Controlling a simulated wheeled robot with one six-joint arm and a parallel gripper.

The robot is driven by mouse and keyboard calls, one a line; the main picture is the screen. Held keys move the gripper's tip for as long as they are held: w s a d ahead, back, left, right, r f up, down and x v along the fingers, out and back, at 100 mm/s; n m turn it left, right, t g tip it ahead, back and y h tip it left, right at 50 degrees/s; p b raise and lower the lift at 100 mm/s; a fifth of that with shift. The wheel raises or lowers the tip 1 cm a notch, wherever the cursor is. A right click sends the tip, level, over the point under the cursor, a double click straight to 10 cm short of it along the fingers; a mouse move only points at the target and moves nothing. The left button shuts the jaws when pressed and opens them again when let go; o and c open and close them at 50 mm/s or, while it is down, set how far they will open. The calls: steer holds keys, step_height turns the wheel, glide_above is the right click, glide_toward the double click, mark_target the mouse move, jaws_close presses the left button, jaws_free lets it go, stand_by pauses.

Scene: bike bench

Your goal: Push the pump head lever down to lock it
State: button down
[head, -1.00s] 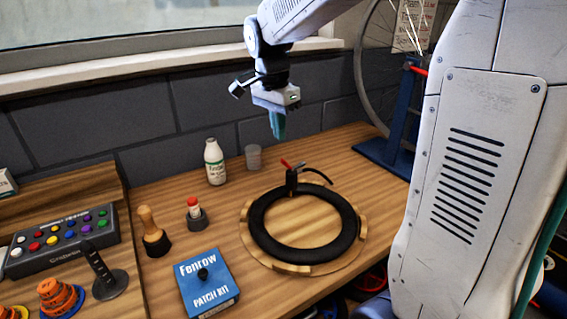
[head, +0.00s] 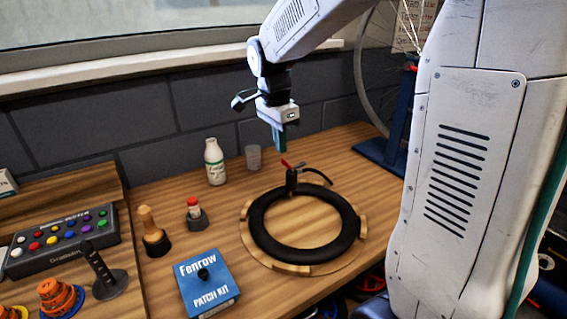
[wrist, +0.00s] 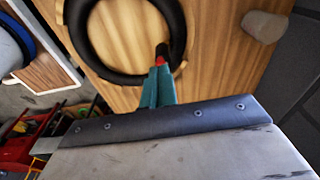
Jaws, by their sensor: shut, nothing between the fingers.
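The pump head (head: 291,181) is a small black block standing upright at the back of the black tyre ring (head: 262,232). Its red lever (head: 286,164) sticks up at a tilt to the left from its top. A black hose (head: 318,174) curves off to the right. My gripper (head: 279,146), with teal fingers, is shut and empty, pointing down just above and slightly left of the lever. In the wrist view, the fingertips (wrist: 160,72) are close to the red lever (wrist: 162,50); I cannot tell whether they touch it.
The tyre lies on a round wooden holder (head: 247,240). A white bottle (head: 214,162) and a grey cup (head: 253,157) stand at the back left. A blue patch kit box (head: 207,285), a red-capped item (head: 194,209) and a wooden-handled tool (head: 151,228) are further left.

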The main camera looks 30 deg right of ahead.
steer(key=shift+d+f, duration=0.15)
steer(key=shift+f, duration=1.35)
step_height(320, 180, down, 3)
steer(key=shift+r, duration=0.25)
steer(key=a, duration=0.1)
steer(key=a+r, duration=0.1)
steer(key=a, duration=0.1)
step_height(320, 180, up, 8)
steer(key=shift+a, duration=0.4)
